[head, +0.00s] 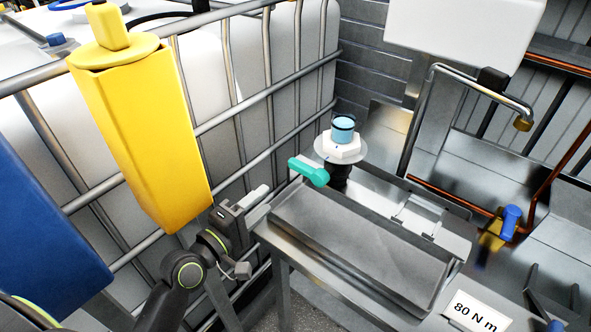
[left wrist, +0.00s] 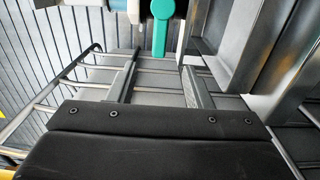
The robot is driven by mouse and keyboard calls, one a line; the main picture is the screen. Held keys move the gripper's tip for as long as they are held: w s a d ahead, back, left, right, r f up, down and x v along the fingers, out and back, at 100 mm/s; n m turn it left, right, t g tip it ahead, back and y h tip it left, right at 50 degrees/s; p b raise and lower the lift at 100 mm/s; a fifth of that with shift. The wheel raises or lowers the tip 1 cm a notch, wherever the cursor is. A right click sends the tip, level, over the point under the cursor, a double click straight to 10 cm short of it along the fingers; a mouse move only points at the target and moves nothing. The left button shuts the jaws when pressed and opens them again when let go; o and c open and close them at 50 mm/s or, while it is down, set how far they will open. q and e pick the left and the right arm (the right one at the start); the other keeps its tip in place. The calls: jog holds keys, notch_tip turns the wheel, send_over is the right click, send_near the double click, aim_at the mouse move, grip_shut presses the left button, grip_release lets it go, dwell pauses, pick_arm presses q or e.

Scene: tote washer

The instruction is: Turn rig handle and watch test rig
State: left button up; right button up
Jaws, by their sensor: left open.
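The test rig (head: 341,149) stands at the back of a steel bench, with a white hexagonal body, a round flange and a light-blue clear top. Its teal rig handle (head: 309,172) sticks out to the left and toward me. In the left wrist view the handle (left wrist: 160,38) hangs at the top, beyond and between the fingertips. My left gripper (head: 262,203) is open and empty, below and left of the handle, apart from it. Its two fingers (left wrist: 155,65) show spread in the left wrist view. My right gripper is not in view.
A steel tray (head: 350,245) fills the bench top right of my gripper. A caged white tank (head: 225,90) stands behind, with a yellow container (head: 145,130) and blue panel (head: 45,225) at left. A label reads "80 N m" (head: 478,311). A bent pipe (head: 480,75) rises at right.

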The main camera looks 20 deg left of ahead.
aim_at(299, 171)
pick_arm(q)
jog(key=p+x, duration=0.1)
jog(key=x, duration=1)
jog(key=shift+p, duration=0.35)
jog(key=shift+w+d, duration=0.2)
jog(key=shift+w, duration=0.4)
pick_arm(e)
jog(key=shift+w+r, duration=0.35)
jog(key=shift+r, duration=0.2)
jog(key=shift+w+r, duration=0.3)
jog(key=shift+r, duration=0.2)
pick_arm(q)
jog(key=shift+c, duration=0.3)
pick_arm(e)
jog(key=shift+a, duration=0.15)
pick_arm(q)
jog(key=shift+f, duration=0.1)
grip_shut()
